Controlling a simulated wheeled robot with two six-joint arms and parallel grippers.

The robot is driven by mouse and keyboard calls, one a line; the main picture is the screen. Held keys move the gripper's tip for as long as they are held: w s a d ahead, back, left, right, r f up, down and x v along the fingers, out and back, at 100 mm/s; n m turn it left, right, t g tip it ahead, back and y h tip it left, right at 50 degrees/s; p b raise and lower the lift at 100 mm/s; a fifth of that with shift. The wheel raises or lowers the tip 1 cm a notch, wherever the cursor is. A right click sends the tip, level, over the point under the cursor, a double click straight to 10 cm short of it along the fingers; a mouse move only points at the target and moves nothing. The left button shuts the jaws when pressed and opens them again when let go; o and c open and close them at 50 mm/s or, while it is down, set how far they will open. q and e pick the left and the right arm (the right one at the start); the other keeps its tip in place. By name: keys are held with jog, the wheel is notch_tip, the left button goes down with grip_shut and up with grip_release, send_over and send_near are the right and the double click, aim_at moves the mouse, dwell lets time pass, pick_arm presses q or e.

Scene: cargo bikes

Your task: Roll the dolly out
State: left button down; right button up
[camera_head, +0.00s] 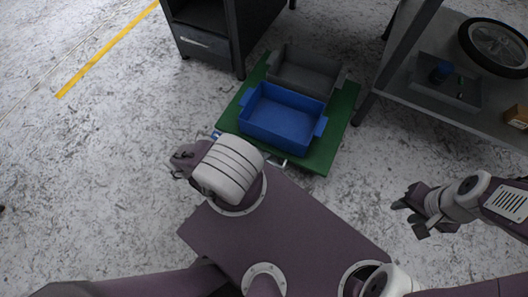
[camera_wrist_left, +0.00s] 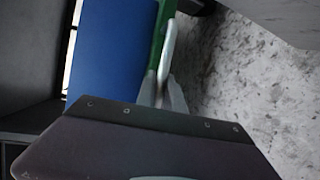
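The dolly is a flat green platform (camera_head: 341,120) on the floor, carrying a blue bin (camera_head: 282,118) and a grey bin (camera_head: 300,72). A pale handle bar (camera_head: 281,161) runs along its near edge, mostly hidden by my left wrist. In the left wrist view the bar (camera_wrist_left: 169,45) runs beside the green edge (camera_wrist_left: 157,45) and the blue bin (camera_wrist_left: 112,45). My left gripper (camera_wrist_left: 163,95) has its fingertips on either side of the bar; whether they press on it is unclear. My right gripper (camera_head: 409,213) is open and empty above bare floor at the right.
A dark cabinet (camera_head: 209,45) stands close behind the dolly at the left. A grey workbench (camera_head: 450,101) with a wheel (camera_head: 497,46) and a tray (camera_head: 444,84) stands at the right, its leg close to the dolly. The floor at left is clear, with a yellow line (camera_head: 107,50).

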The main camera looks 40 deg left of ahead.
pick_arm(q)
jog(key=c, duration=1.5)
grip_release()
jog(key=shift+o, duration=0.2)
jog(key=p+v, duration=0.1)
jog(key=v, duration=0.8)
jog(key=shift+p, duration=0.4)
jog(key=shift+a, duration=0.15)
